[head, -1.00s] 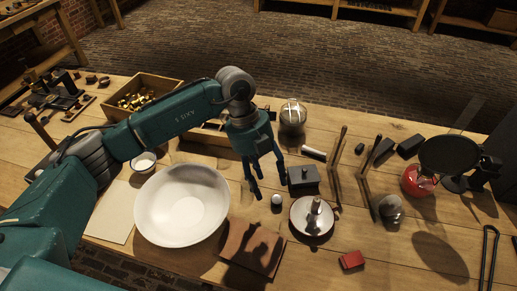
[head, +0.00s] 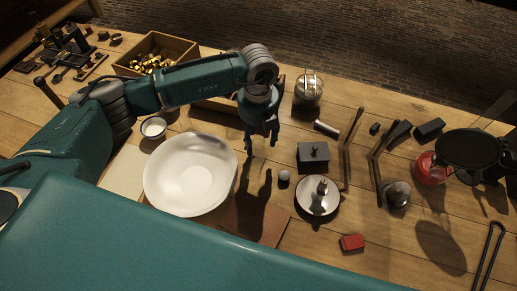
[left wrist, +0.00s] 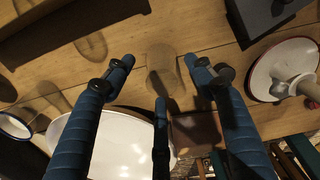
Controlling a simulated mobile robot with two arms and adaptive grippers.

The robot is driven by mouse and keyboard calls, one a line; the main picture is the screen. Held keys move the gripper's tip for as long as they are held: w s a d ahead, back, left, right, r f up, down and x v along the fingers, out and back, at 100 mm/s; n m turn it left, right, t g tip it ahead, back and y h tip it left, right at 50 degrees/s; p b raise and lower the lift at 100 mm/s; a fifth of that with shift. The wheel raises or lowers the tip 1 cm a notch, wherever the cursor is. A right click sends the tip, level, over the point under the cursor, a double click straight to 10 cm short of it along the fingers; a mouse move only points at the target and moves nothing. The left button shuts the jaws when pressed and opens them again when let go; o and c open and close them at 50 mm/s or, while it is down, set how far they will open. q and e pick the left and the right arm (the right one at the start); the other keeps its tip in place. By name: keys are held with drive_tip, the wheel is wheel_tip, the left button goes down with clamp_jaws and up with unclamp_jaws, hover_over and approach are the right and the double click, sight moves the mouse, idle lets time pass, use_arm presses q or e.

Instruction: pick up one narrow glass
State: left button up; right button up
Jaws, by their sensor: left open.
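In the left wrist view a faint, clear round outline (left wrist: 163,62) lies between and beyond my fingertips; it may be a narrow glass, but I cannot tell its shape. No narrow glass stands out clearly in the head view. A clear glass jar (head: 308,88) stands behind and right of my left gripper. My left gripper (head: 263,141) is open and points down above the table, right of the white basin. Its spread fingers also show in the left wrist view (left wrist: 159,80), with nothing clearly held. My right gripper is not in view.
A white basin (head: 165,190) stands left of the gripper. A dark lidded box (head: 313,160), a white dish (head: 304,203) and a small pale jar (head: 284,176) are close on the right. A brown mat (head: 240,217) lies in front. A red box (head: 352,242) lies front right.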

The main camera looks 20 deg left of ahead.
use_arm(q)
drive_tip(key=shift+s+f, duration=0.1)
drive_tip(key=shift+f, duration=1.05)
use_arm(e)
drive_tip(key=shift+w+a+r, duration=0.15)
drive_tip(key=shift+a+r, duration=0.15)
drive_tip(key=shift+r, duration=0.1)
use_arm(q)
clamp_jaws()
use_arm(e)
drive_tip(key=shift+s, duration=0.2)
use_arm(q)
drive_tip(key=shift+r, duration=0.15)
